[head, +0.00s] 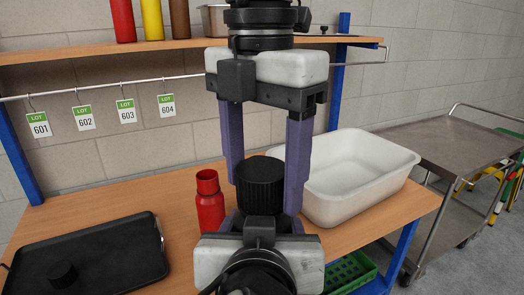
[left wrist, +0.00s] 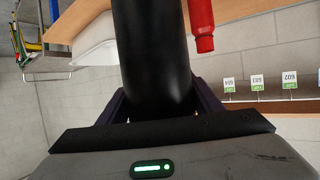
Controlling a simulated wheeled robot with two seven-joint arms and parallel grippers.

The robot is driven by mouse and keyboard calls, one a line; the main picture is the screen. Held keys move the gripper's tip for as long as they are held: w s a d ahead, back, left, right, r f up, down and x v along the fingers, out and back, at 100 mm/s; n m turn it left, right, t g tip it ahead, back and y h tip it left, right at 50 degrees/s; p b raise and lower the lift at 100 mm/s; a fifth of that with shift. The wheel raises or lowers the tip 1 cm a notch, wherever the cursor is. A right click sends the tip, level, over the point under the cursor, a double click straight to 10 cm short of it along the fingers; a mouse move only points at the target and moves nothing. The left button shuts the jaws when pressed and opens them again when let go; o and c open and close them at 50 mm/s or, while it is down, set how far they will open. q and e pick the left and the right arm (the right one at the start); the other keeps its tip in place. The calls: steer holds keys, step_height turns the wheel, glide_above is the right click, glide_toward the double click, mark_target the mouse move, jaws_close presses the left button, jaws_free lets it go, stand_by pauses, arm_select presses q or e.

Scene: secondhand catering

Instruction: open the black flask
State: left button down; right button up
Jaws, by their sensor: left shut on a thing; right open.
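The black flask has a wide ribbed black lid (head: 260,183), seen in the head view above my left gripper. Its dark body (left wrist: 152,55) fills the middle of the left wrist view, and the lid end is out of that frame. My left gripper (head: 262,226) comes in from the bottom of the head view and is shut on the flask body, which it mostly hides. My right gripper (head: 265,195) points down from above. Its two purple fingers are open, one on each side of the lid, with gaps visible. The flask looks about upright.
A red bottle (head: 209,203) stands close left of the flask. A black tray (head: 110,240) with a small black round piece (head: 62,274) lies at front left. A white tub (head: 345,185) stands right. A shelf (head: 100,52) with sauce bottles runs behind; a steel cart (head: 440,145) stands far right.

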steer(key=shift+f, duration=0.1)
steer(key=c, duration=1.1)
steer(key=n, duration=0.5)
steer(key=shift+s, duration=0.1)
steer(key=n, duration=1.5)
